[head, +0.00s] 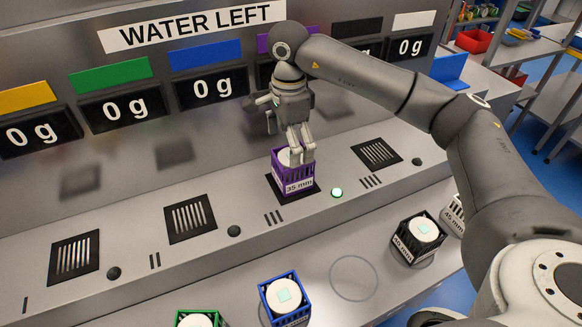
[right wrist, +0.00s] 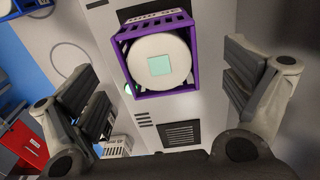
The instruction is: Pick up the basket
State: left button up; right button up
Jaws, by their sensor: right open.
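A purple basket (head: 280,172) labelled "35 mm" stands on a dark square pad on the machine's ledge. A round white item with a pale green square sits inside it. The basket (right wrist: 190,88) also shows upright in the right wrist view. My right gripper (head: 301,157) is above the basket, pointing down, and its fingers hide part of the basket's top in the head view. In the right wrist view its two fingers are spread wide, with the basket seen between them and clear space on both sides. My left gripper is not in view.
On the lower front shelf stand a blue basket (head: 286,301), a green basket (head: 199,319) and a black basket (head: 418,238). An empty marked circle (head: 354,278) lies between blue and black. The display wall (head: 215,95) rises behind the ledge. A lit green button (head: 337,192) is right of the purple basket.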

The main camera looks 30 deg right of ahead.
aim_at(290, 182)
notch_tip(290, 182, down, 3)
jog(key=shift+r+p, duration=0.1)
jog(key=shift+p, duration=0.2)
jog(key=f+p, duration=0.2)
jog(key=f, duration=0.1)
jog(key=f+p, duration=0.1)
jog(key=shift+s+d+f, duration=0.15)
jog(key=shift+d+f, duration=0.05)
jog(key=shift+d, duration=0.15)
jog(key=shift+f, duration=0.4)
jog(key=shift+r, duration=0.1)
jog(key=c, duration=1.6)
